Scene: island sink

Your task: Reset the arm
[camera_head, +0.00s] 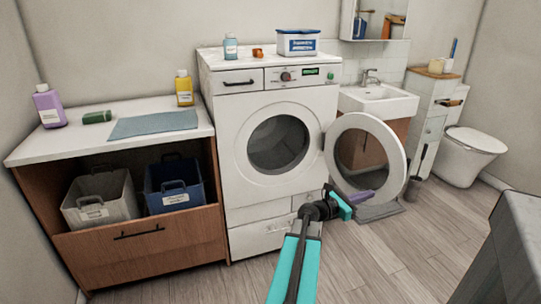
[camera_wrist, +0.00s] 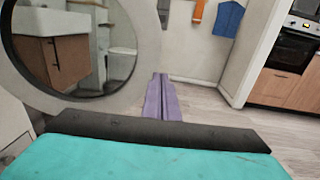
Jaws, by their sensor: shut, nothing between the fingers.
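My gripper (camera_head: 362,196) shows in the head view in front of the washing machine, at the lower part of the open round door. Its purple fingers are shut together with nothing between them. The shut fingers also show in the wrist view (camera_wrist: 162,100), pointing away over the floor. The round door (camera_head: 341,186) of the washing machine (camera_head: 227,149) stands swung open to the right. In the wrist view the door's pale ring (camera_wrist: 147,50) is at the left, close to the fingers. I cannot tell whether they touch it.
A wooden counter (camera_head: 22,151) with a grey bin (camera_head: 105,211) and a blue bin (camera_head: 180,198) stands at the left. A sink (camera_head: 378,101) and a toilet (camera_head: 468,150) are at the right. A grey block (camera_head: 512,240) fills the lower right corner. Floor (camera_head: 400,255) between is clear.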

